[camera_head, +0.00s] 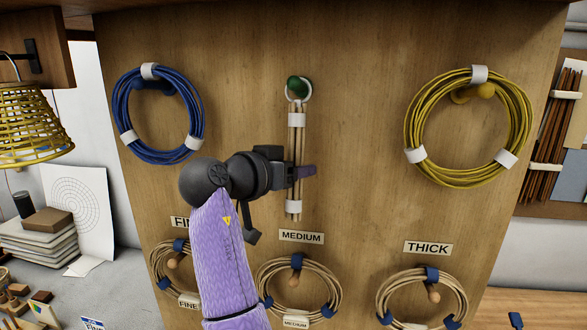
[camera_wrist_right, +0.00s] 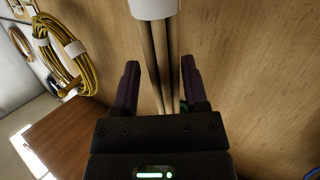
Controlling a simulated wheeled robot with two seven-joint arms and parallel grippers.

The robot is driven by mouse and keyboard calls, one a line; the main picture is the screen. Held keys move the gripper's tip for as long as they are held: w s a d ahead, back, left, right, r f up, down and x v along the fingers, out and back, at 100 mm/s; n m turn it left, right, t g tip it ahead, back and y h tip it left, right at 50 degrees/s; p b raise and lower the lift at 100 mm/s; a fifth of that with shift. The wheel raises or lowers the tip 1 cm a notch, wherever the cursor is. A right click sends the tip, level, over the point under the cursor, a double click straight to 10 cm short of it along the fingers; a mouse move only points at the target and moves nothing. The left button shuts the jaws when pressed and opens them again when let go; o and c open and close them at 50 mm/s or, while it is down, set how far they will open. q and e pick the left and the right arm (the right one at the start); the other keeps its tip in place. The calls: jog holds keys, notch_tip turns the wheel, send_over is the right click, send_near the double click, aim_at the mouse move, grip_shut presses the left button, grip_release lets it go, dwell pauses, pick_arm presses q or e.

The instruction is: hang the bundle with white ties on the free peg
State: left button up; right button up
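The bundle (camera_head: 296,145) is a set of slim pale canes with white ties, hanging upright in the middle of the wooden board. Its white loop at the top encircles the green peg (camera_head: 297,86) in the head view. My right gripper (camera_head: 303,171) is at the bundle's middle, partly covering it. In the right wrist view, the open fingers (camera_wrist_right: 160,85) stand either side of the bundle (camera_wrist_right: 158,45), with gaps visible. My left gripper is not in view.
A blue coil (camera_head: 117,104) hangs left and a yellow coil (camera_head: 410,112) right, both with white ties. Natural cane coils with blue ties hang below, near the MEDIUM label (camera_head: 301,237) and THICK label (camera_head: 428,248). Board between the upper coils and bundle is clear.

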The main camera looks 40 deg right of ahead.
jog(key=shift+o, duration=1.3)
